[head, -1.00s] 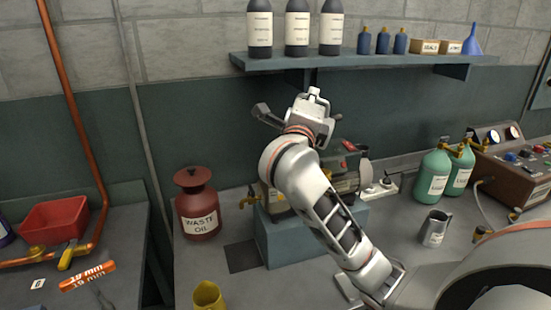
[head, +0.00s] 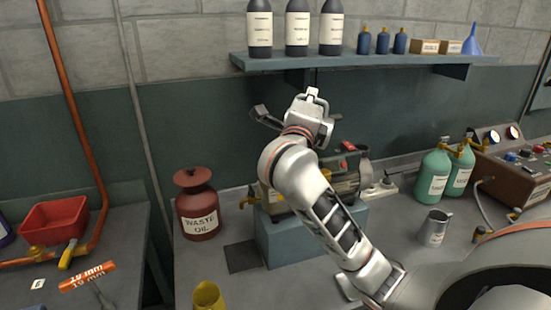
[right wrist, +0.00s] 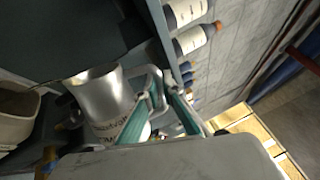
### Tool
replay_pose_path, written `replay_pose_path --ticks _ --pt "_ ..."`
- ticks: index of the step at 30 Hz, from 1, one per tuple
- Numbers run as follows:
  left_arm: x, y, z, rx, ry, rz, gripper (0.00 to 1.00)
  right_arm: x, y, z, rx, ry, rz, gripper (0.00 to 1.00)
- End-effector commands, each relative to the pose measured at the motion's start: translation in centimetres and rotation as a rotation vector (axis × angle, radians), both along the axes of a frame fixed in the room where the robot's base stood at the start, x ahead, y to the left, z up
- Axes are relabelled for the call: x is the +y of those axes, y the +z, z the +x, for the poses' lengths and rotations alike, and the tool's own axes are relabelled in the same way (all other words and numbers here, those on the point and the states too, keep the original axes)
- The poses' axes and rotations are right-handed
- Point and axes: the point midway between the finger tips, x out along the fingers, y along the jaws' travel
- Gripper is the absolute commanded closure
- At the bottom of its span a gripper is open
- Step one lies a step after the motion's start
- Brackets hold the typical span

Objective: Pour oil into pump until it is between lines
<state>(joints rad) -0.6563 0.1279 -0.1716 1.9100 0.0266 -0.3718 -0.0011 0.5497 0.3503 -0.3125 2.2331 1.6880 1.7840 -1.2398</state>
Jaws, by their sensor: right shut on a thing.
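The pump (head: 346,182) sits on a blue block (head: 300,243) on the bench, partly hidden by my right arm; its oil level and lines cannot be made out. My right gripper (right wrist: 160,96) is shut on the handle of a metal jug (right wrist: 106,98), which shows tilted in the right wrist view. In the head view the gripper is above the pump and below the shelf, and my wrist hides most of what it holds. I cannot see any oil flowing. My left gripper is not in view.
A shelf (head: 400,61) with dark bottles (head: 297,28) is close behind my right gripper. A red waste oil can (head: 198,212) stands left of the pump. Another metal jug (head: 435,229), green cylinders (head: 433,176) and a yellow cup (head: 207,296) stand on the bench.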

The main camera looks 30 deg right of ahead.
Motion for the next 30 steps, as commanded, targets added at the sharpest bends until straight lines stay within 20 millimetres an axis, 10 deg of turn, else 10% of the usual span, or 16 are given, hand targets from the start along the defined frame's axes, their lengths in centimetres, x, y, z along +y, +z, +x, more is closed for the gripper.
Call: replay_pose_path --ticks 30 --pt "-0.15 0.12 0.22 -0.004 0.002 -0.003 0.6 0.1 -0.01 0.17 0.02 0.0 -0.023 1.0"
